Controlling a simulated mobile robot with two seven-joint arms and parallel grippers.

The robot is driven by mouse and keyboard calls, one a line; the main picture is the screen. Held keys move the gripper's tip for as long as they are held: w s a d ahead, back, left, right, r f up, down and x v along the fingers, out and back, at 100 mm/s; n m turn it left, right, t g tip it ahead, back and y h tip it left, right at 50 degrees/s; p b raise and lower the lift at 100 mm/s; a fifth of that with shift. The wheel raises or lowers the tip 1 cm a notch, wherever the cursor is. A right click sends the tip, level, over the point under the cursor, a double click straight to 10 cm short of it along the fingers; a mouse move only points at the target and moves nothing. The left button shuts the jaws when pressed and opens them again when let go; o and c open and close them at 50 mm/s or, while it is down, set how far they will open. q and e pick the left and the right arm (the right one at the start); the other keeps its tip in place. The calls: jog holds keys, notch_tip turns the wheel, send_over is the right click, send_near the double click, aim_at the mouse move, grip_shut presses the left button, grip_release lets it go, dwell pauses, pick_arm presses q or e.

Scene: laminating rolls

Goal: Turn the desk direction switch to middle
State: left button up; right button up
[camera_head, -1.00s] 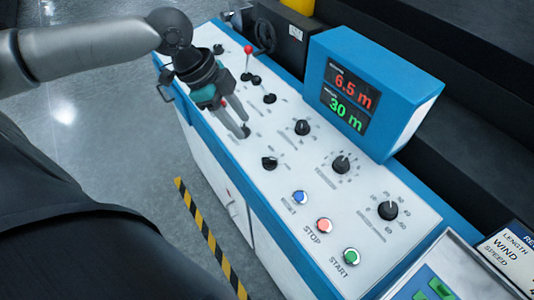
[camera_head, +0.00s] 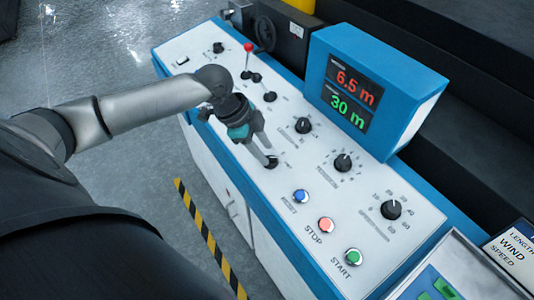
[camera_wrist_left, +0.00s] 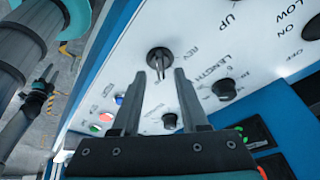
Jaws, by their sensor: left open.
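The direction switch (camera_head: 270,163) is a black rotary knob on the white panel of the desk (camera_head: 319,192), left of the blue button. In the left wrist view the knob (camera_wrist_left: 159,58) has a pale pointer mark and "REV" printed beside it. My left gripper (camera_head: 262,157) is open, with its fingertips right at the knob. In the left wrist view the gripper (camera_wrist_left: 160,80) has its two fingers spread and the knob shows between and just beyond the tips. I cannot tell whether they touch it. My right gripper (camera_wrist_left: 40,84) shows small at the left of the wrist view.
Other black knobs (camera_head: 343,162) sit to the right, and blue, red and green (camera_head: 352,257) buttons line the near side. A blue display box (camera_head: 372,92) stands at the back. A red-tipped lever (camera_head: 248,60) rises behind the left arm.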

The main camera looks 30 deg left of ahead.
aim_at(270, 159)
pick_arm(q)
jog(key=shift+x, duration=1.2)
grip_shut()
